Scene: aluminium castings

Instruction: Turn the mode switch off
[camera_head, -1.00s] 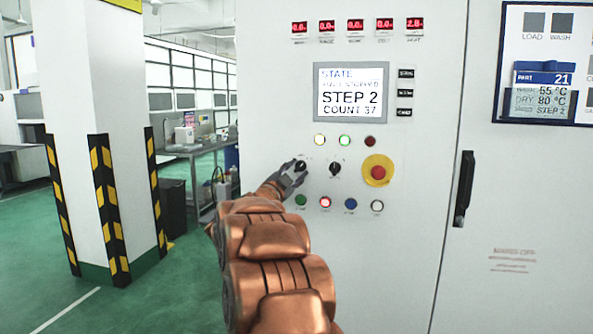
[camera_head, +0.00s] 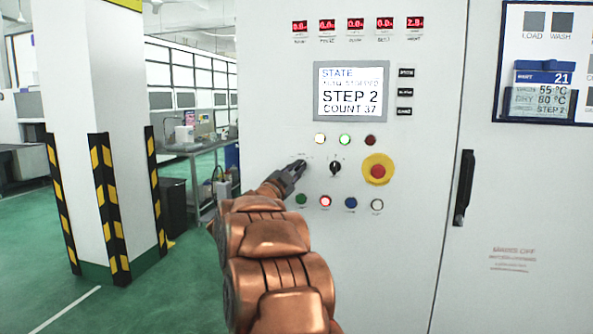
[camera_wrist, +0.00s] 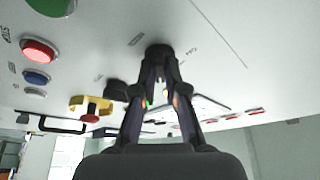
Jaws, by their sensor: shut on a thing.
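My gripper (camera_head: 299,167) reaches up to the left black rotary switch on the white cabinet front. In the wrist view, my gripper's (camera_wrist: 159,66) two fingers converge on that dark switch (camera_wrist: 158,49) and are shut on it. In the head view the fingers cover most of it, so its pointer direction cannot be told. A second black rotary switch (camera_head: 335,168) sits just to its right, apart from my fingers. The small labels are too blurred to read. The display (camera_head: 351,91) shows STATE, a blurred line, STEP 2 and COUNT 37.
A red emergency button on a yellow plate (camera_head: 378,170) is to the right. Small lamps (camera_head: 345,139) sit above the switches and a row of coloured buttons (camera_head: 325,201) below. A black door handle (camera_head: 464,188) is farther right. A striped pillar (camera_head: 111,205) stands at left.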

